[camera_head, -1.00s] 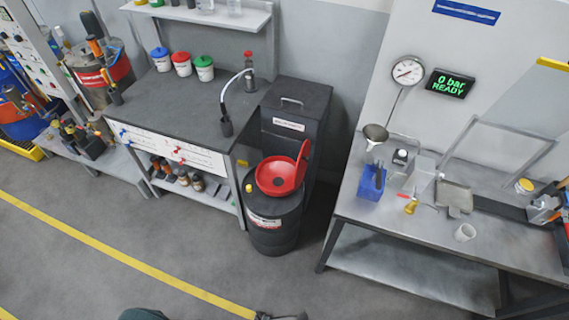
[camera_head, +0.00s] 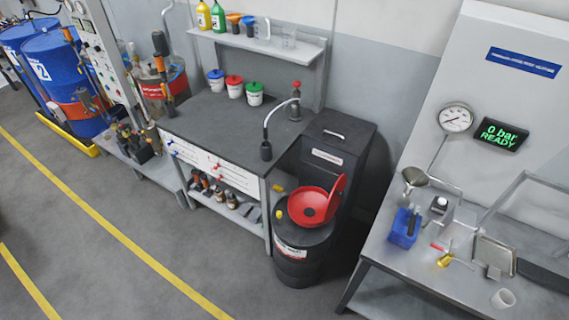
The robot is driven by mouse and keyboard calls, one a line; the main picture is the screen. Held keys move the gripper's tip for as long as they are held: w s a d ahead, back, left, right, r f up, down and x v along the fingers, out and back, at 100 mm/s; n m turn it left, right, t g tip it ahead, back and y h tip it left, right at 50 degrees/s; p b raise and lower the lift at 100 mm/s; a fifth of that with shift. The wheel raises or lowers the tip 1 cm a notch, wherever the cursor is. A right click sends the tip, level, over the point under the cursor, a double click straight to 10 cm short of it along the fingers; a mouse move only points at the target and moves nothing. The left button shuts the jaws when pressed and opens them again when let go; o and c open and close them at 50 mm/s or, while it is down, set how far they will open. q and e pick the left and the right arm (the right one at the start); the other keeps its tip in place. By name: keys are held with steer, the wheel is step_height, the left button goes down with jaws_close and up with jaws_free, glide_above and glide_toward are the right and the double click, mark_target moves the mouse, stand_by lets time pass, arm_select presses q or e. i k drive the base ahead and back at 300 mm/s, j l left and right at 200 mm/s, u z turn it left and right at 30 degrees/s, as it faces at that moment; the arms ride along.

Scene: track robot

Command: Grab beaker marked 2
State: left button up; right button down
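Two clear beakers stand on the wall shelf (camera_head: 262,45) above the dark workbench: a left beaker (camera_head: 262,29) and a right beaker (camera_head: 289,38). A whitish cup-like vessel (camera_head: 503,299) stands on the grey table at the lower right. I cannot read a mark on any of these vessels, so I cannot tell which is marked 2. A large "2" shows on a blue drum (camera_head: 50,62) at the far left. Neither of my grippers is in view.
The workbench (camera_head: 215,118) holds lidded tubs and a faucet. A black drum with a red funnel (camera_head: 314,208) stands at its right end. The grey table (camera_head: 420,262) holds a blue container (camera_head: 404,229) and small tools. The floor (camera_head: 130,265) in front is open.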

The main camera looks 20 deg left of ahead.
mark_target(105, 133)
steer(key=u, duration=1.9)
steer(key=i+j+u, duration=0.3)
steer(key=i, duration=0.95)
steer(key=i+j+u, duration=0.1)
steer(key=i+u, duration=0.2)
steer(key=i, duration=0.95)
steer(key=i+z, duration=0.15)
steer(key=i, duration=0.45)
steer(key=i+j+z, duration=0.1)
steer(key=i, duration=0.45)
steer(key=i+j+z, duration=0.15)
steer(key=i, duration=0.45)
